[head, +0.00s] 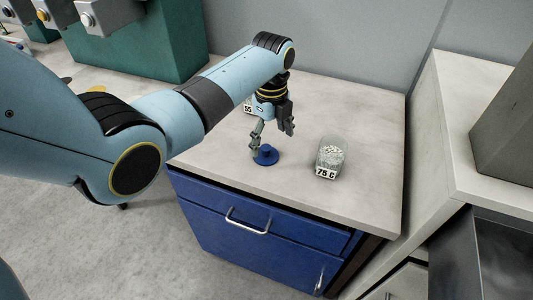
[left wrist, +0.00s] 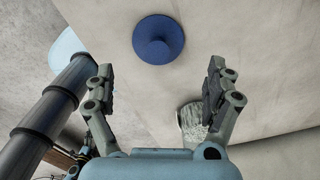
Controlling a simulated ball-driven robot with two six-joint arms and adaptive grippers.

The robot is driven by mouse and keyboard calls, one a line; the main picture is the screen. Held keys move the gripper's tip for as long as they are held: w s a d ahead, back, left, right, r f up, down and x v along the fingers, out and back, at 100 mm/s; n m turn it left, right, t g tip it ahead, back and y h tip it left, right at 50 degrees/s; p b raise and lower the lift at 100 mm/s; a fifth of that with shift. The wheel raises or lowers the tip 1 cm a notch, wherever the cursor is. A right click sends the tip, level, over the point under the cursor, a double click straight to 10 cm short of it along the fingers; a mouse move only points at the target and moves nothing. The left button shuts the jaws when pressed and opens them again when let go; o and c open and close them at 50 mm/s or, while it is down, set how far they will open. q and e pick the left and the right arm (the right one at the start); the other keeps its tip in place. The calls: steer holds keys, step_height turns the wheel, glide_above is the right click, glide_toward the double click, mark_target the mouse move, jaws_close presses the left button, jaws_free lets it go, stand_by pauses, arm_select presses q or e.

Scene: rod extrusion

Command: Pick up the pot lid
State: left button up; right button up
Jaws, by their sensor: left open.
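The pot lid (head: 266,157) is a small round blue disc with a raised knob. It lies on the pale countertop (head: 375,185) near the front edge. In the left wrist view the lid (left wrist: 158,40) shows whole, ahead of the fingertips and between their lines. My left gripper (head: 272,138) points down just above and behind the lid, its fingers spread and empty. In the left wrist view the fingers of my left gripper (left wrist: 160,80) are wide apart, with nothing between them. My right gripper is not in view.
A label reading 55 (head: 248,106) shows behind my arm. Blue drawers (head: 250,222) are below.

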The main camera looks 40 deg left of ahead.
mark_target(269, 150)
arm_select(q)
step_height(269, 150, down, 5)
steer(key=shift+s+a+r, duration=0.1)
steer(key=c, duration=1)
steer(key=shift+r, duration=0.1)
